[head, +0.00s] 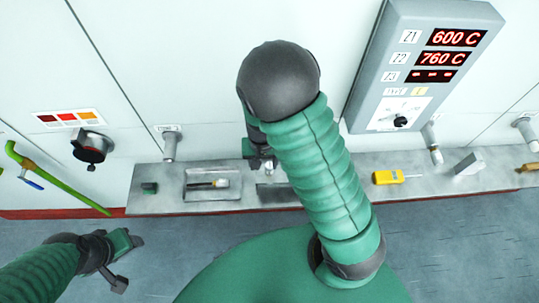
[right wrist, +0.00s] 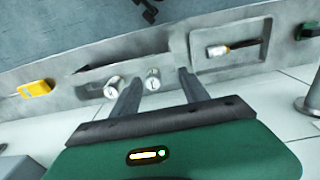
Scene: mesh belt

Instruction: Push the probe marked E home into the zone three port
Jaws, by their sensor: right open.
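Two pale round-ended cylinders, one (right wrist: 113,87) and another (right wrist: 153,80), stand side by side at the shelf in the right wrist view. Their marks are too small to read, so I cannot tell whether either is the probe marked E. In the head view my right gripper (head: 258,161) is mostly hidden by my arm. The control panel (head: 420,75) shows Z1 600 C, Z2 760 C and dashes for Z3. My left gripper (head: 127,262) looks open and empty, low left.
The metal shelf (head: 340,180) runs along the wall. A shallow tray (head: 212,197) holds a white and dark tool (head: 208,184). Stubs (head: 171,143) (head: 431,143) stick out of the wall.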

